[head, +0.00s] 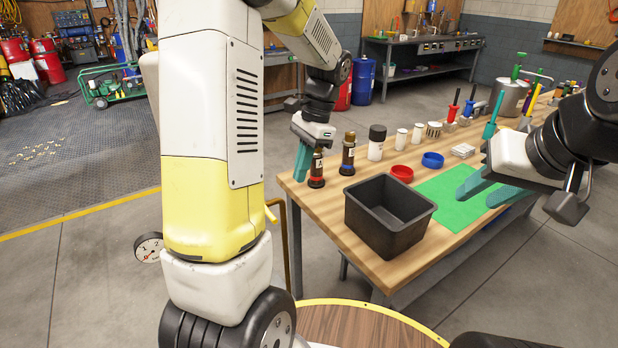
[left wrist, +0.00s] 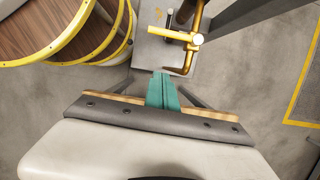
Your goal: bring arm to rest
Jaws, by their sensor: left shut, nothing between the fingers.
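My left gripper (head: 302,163) hangs at the left end of the workbench (head: 325,212), with its teal fingers pointing down. It is shut and empty. Its closed fingers (left wrist: 163,90) also show in the left wrist view, above a grey floor and a yellow pipe or handle. In the head view it appears just left of a small dark bottle with a red band (head: 317,170); I cannot tell the gap between them. My right gripper (head: 487,190) is over the green mat (head: 448,208), its teal fingers apart, with nothing seen between them.
A black open bin (head: 388,240) stands at the bench's front edge. Another dark bottle (head: 348,155), a black-capped white bottle (head: 376,145), a red lid (head: 402,173) and a blue lid (head: 433,160) stand behind. My own arm covers the view's left-centre. Open floor lies left of the bench.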

